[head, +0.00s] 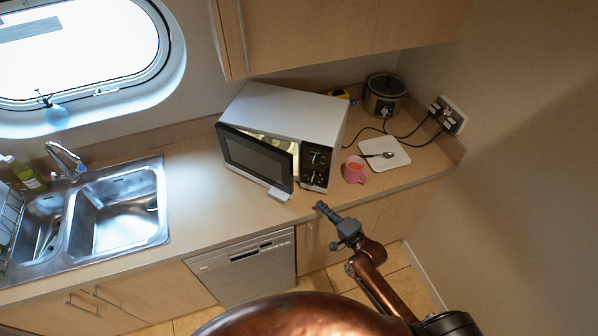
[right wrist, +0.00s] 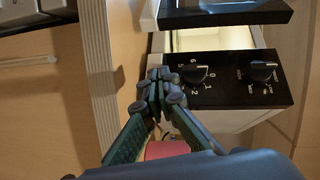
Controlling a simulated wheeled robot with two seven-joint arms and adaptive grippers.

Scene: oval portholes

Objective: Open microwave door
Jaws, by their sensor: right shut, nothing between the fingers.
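The microwave (head: 289,112) stands on the counter, with a white top and a black control panel (head: 316,165) with two knobs. Its dark-windowed door (head: 255,157) is ajar, swung part way out from the panel side, and the lit inside shows through the gap. In the right wrist view the control panel (right wrist: 222,78) and the door's edge (right wrist: 225,14) show, with the bright gap between them. My right gripper (head: 321,207) is shut and empty, in front of the counter edge, below and apart from the door. It also shows in the right wrist view (right wrist: 157,78). My left gripper is not in view.
A pink cup (head: 355,170) and a white plate with a spoon (head: 385,153) sit right of the microwave. A slow cooker (head: 384,94) with cables stands behind. The sink (head: 115,208) is at the left. Counter left of the microwave is clear. A cabinet (head: 330,35) hangs above.

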